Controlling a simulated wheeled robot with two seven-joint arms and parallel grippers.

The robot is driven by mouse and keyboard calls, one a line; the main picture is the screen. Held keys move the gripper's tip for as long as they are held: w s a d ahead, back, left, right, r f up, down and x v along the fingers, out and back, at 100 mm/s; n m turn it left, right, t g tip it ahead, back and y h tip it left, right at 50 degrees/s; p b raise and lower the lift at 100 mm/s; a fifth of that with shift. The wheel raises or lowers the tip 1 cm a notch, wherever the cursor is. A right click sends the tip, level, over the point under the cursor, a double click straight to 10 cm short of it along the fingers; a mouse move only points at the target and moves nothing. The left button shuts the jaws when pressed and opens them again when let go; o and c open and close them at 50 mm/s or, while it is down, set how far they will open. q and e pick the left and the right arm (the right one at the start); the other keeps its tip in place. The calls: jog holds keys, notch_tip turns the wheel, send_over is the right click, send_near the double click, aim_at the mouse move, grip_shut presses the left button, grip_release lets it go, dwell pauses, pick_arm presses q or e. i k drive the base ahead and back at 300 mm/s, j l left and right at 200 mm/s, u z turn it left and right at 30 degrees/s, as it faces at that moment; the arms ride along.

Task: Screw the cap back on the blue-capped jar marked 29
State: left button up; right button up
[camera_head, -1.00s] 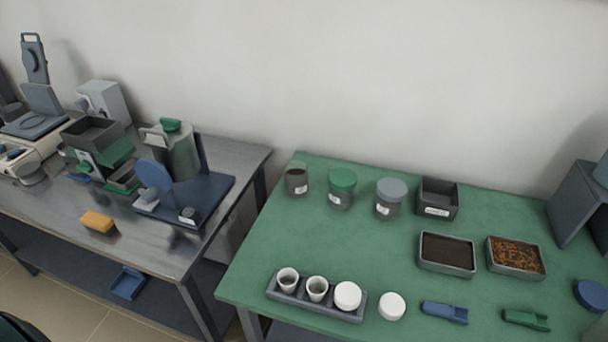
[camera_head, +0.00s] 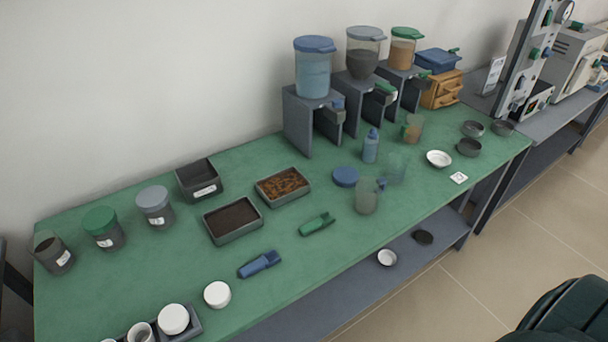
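A jar with a grey-blue cap (camera_head: 155,205) stands upright on the green table (camera_head: 130,285), its cap seated on top. Left of it are a green-capped jar (camera_head: 104,229) and an uncapped jar (camera_head: 53,254) with dark contents. Their white labels are too small to read, so I cannot tell which is marked 29. A loose, round, darker blue cap (camera_head: 345,177) lies flat on the table, right of the tray of orange-brown material. Neither of my grippers is in view.
Two trays (camera_head: 233,219) (camera_head: 283,186), an open box (camera_head: 199,180), and blue (camera_head: 259,264) and green (camera_head: 317,224) scoops lie around mid-table. Clear vessels (camera_head: 366,196) stand close to the loose cap. Hoppers on stands (camera_head: 312,115) line the back. White lids (camera_head: 217,294) sit near the front.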

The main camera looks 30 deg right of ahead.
aim_at(49, 250)
jog(key=z, duration=1.1)
jog(key=u, duration=1.95)
